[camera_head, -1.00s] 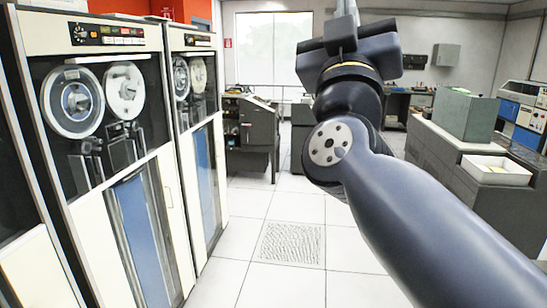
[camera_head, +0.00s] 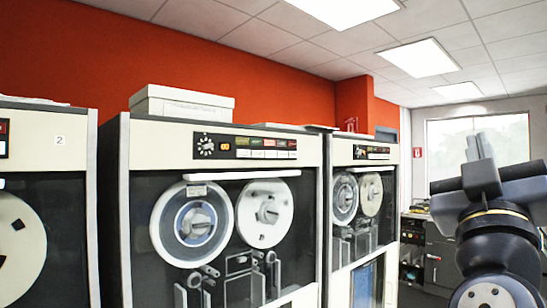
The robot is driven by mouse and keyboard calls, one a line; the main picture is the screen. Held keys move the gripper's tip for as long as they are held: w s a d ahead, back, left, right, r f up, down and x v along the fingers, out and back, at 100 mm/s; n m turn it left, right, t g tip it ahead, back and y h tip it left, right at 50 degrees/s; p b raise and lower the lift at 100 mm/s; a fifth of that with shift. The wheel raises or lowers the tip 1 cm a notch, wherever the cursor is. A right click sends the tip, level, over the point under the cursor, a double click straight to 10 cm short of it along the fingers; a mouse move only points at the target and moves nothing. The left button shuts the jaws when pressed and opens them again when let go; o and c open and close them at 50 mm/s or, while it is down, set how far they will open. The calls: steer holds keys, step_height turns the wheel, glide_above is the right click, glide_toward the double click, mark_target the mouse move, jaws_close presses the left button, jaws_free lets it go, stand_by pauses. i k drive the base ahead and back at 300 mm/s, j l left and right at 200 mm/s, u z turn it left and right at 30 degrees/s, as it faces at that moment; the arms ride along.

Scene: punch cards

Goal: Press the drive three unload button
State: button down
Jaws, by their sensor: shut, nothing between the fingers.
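A tape drive (camera_head: 110,170) stands in the middle, with two reels behind glass. Its top strip holds a control panel (camera_head: 255,147) with a dial, a lit orange indicator and a row of coloured buttons, green and red among them. The lettering is too small to read, so I cannot tell which button is unload. The drive at the left edge (camera_head: 75,137) carries the number 2; I see no readable number on the middle drive. A further drive (camera_head: 340,152) stands to its right. My gripper (camera_head: 479,146) is shut and empty at the far right, well apart from the panels.
A white box (camera_head: 180,104) lies on top of the middle drive. A red wall (camera_head: 200,50) rises behind the drives. A bright window (camera_head: 478,140) and dark equipment (camera_head: 437,255) are behind my arm at the right.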

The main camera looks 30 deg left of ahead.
mark_target(279, 154)
steer(key=i+u, duration=0.45)
steer(key=i+l+u, duration=0.25)
steer(key=i+u, duration=0.2)
steer(key=i, duration=0.2)
steer(key=i+l+u, duration=0.95)
